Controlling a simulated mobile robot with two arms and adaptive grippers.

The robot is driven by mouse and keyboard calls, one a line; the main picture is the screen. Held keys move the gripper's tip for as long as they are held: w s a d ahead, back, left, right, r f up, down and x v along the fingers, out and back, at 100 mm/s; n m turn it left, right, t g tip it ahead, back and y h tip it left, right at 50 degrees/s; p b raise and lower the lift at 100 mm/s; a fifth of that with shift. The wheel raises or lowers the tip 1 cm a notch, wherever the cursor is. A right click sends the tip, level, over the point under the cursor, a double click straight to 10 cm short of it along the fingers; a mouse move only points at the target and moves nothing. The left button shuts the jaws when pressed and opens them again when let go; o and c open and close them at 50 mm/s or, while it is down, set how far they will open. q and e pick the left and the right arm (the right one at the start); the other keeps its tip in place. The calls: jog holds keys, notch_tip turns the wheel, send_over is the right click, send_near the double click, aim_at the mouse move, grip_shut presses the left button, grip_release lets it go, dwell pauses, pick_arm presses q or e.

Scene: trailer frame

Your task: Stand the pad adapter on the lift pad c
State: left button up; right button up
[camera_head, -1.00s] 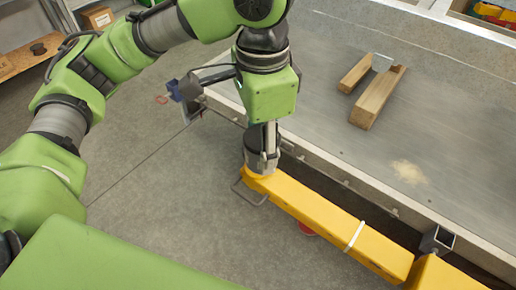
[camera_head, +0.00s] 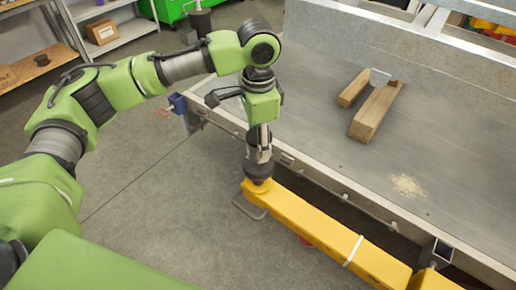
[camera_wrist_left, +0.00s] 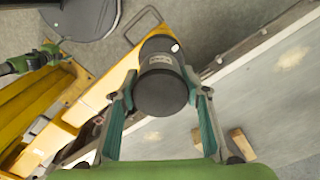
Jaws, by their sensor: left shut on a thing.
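The pad adapter (camera_head: 254,150) is a dark cylinder held between the fingers of my left gripper (camera_head: 263,148). It looks upright above the free end of the yellow lift arm (camera_head: 310,225). A dark round piece, apparently lift pad c (camera_head: 258,173), sits on that end, right under the adapter. I cannot tell whether the two touch. In the left wrist view the adapter (camera_wrist_left: 160,85) shows its round black end between the left fingertips (camera_wrist_left: 158,92), one on each side. My right gripper is not in view.
A metal trailer bed (camera_head: 340,170) runs close along the right of the lift arm, its edge beside my left gripper. Wooden blocks (camera_head: 376,110) and a pale patch (camera_head: 406,185) are on it. Grey floor (camera_head: 160,200) is open to the left. Shelves (camera_head: 105,30) stand behind.

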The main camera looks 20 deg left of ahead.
pick_arm(q)
jog(key=shift+w+f+p, duration=0.1)
jog(key=shift+f+p, duration=0.3)
jog(key=shift+f, duration=1.3)
jog(key=o, duration=1.6)
jog(key=shift+f, duration=0.15)
jog(key=shift+r, duration=0.4)
notch_tip(320, 180, up, 12)
jog(key=shift+f+b, duration=0.25)
jog(key=shift+b, duration=0.6)
